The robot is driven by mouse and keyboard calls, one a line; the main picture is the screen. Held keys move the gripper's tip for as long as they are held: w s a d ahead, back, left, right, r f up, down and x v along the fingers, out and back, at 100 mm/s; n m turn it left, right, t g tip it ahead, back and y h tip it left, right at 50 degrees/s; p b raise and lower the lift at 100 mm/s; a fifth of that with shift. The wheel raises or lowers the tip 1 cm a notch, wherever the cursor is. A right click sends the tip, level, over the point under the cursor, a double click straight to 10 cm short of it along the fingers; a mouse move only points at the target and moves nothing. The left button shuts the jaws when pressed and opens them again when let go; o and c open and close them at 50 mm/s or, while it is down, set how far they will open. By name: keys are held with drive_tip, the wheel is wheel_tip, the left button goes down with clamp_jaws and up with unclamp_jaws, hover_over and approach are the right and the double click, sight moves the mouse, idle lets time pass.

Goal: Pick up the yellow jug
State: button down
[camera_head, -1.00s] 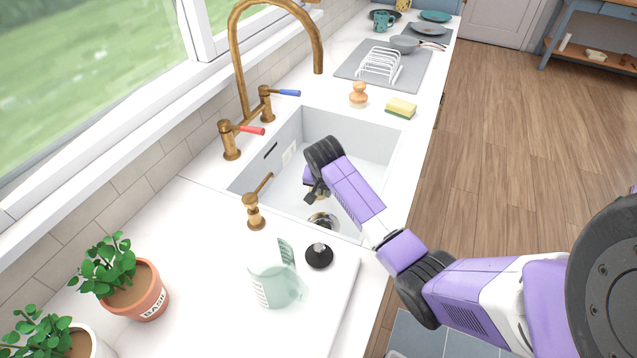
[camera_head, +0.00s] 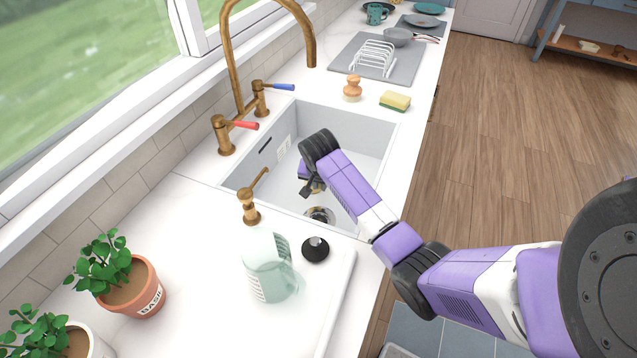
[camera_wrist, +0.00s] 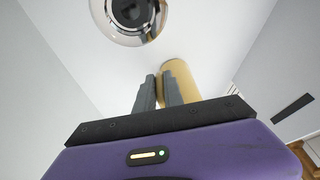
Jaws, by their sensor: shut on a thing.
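The yellow jug (camera_wrist: 181,76) shows in the wrist view as a plain yellow rounded body in the white sink, beside my fingers. My gripper (camera_wrist: 157,92) has its two grey fingers close together and is shut on the jug. Which part lies between the fingers is hard to see. In the head view my gripper (camera_head: 311,188) reaches down into the sink (camera_head: 375,140), and my wrist hides nearly all of the jug.
The sink drain (camera_head: 320,215) lies close to my gripper. A brass tap (camera_head: 232,70) arches behind. A sponge (camera_head: 395,101) and a brush (camera_head: 352,88) lie beyond.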

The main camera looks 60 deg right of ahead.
drive_tip(key=shift+r, duration=0.2)
wheel_tip(320, 180, up, 20)
drive_tip(key=shift+f+b, duration=0.25)
drive_tip(key=shift+b, duration=0.15)
idle(1.2)
